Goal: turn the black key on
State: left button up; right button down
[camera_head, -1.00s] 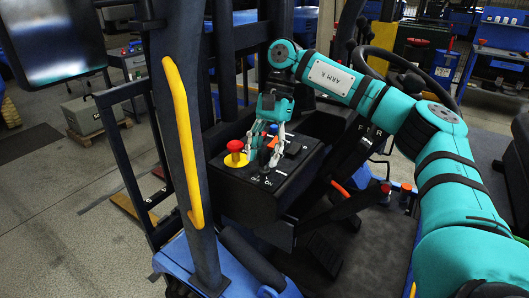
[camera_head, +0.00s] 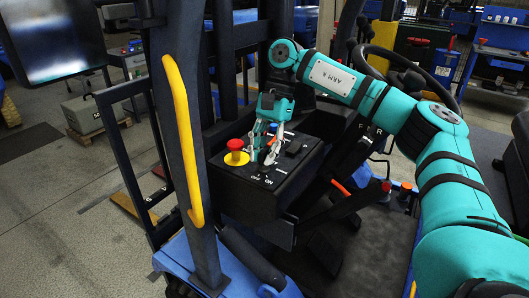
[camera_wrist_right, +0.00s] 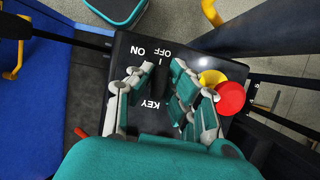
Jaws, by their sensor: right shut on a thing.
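The black key (camera_head: 265,168) sits on the sloped black control panel (camera_head: 235,186), which is lettered ON and OFF. My right gripper (camera_head: 262,158) reaches down over the panel, with its fingers on either side of the key and shut on it. In the right wrist view the gripper (camera_wrist_right: 160,92) frames the dark key (camera_wrist_right: 158,84), which is hard to tell from the panel (camera_wrist_right: 135,47) behind it. The ON and OFF lettering shows beyond the fingertips and the KEY label between the fingers. The key's exact angle is unclear. My left gripper is not in view.
A red mushroom button (camera_head: 235,145) on a yellow disc stands close beside the gripper; it also shows in the right wrist view (camera_wrist_right: 230,98). A yellow grab rail (camera_head: 182,140) on a dark post stands to the left. A steering wheel (camera_head: 395,58) is behind my right arm.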

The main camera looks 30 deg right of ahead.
jog(key=m+b, duration=0.1)
jog(key=m, duration=0.1)
jog(key=m+t+b, duration=0.1)
jog(key=m, duration=0.1)
jog(key=shift+f+t, duration=0.15)
jog(key=shift+t, duration=0.15)
jog(key=shift+m+t+b, duration=0.9)
jog(key=shift+m, duration=1.3)
jog(key=c, duration=1.3)
grip_release()
jog(key=shift+r, duration=0.2)
jog(key=v, duration=1.2)
jog(key=shift+f, duration=0.1)
